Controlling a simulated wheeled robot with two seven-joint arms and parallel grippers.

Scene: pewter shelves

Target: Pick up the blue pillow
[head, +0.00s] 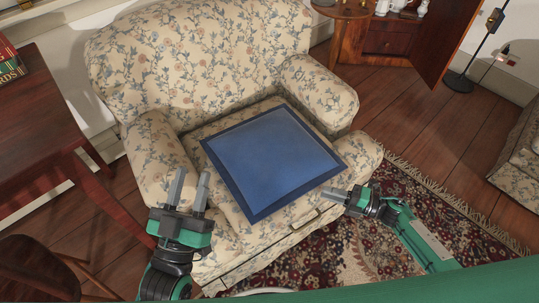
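The blue pillow (272,158) is square with a darker blue border. It lies flat on the seat of the floral armchair (200,60). My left gripper (189,188) is open, with its two grey fingers apart and nothing between them. It is in front of the chair's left arm, to the left of the pillow's near corner. My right gripper (335,194) is close to the pillow's right corner, its fingers pointing left toward the seat's front edge. Its fingers are small here, and I cannot tell whether they are parted or whether they touch the pillow.
A dark red wooden table (50,110) with books (10,65) stands at the left, a wooden chair (40,265) below it. A patterned rug (400,210) covers the floor at the right. A round side table (343,12), a cabinet (390,42) and a lamp stand (458,82) are behind.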

